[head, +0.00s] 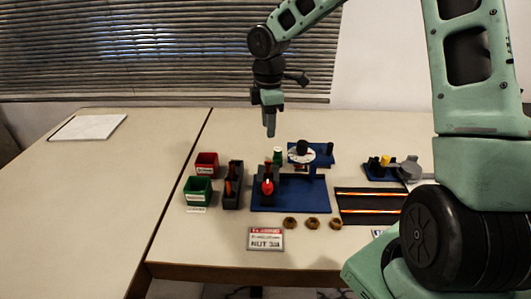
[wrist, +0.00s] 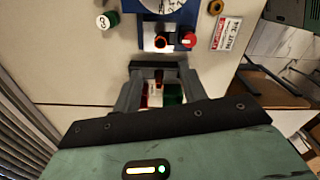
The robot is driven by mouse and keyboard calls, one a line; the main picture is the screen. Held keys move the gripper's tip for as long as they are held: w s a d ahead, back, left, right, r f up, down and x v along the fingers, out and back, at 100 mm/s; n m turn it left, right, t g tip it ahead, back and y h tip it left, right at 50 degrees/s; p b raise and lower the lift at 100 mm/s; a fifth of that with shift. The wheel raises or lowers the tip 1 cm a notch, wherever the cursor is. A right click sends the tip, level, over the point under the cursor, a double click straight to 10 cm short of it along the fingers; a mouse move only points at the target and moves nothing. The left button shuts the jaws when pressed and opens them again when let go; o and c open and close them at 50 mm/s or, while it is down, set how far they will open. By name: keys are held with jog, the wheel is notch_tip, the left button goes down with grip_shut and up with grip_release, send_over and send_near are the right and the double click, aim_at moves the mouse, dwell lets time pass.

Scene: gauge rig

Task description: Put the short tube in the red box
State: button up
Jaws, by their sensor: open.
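The red box (head: 206,164) stands at the left of the group of things on the table in the head view. I cannot tell which tube is the short one. My gripper (head: 271,132) hangs pointing down, well above the table and apart from everything. In the wrist view my gripper (wrist: 160,78) is open and empty. The red box (wrist: 153,95) and the dark holder (wrist: 160,68) show beyond and between its fingers, partly hidden.
A green box (head: 198,190) stands in front of the red one. A blue board (head: 290,200) with a red knob (head: 267,186) lies right of the holder. Several nuts and a sign (head: 266,238) lie in front. The table's left side is mostly clear.

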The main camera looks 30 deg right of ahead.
aim_at(268, 164)
notch_tip(268, 164, down, 14)
jog(key=shift+f+b, duration=0.2)
jog(key=shift+b, duration=0.15)
grip_shut()
jog(key=shift+s+a, duration=0.1)
jog(key=shift+s, duration=0.1)
dwell(0.5)
jog(key=shift+o, duration=0.7)
grip_release()
jog(key=shift+r, duration=0.1)
notch_tip(268, 164, up, 17)
jog(key=p, duration=0.1)
jog(key=shift+r, duration=0.15)
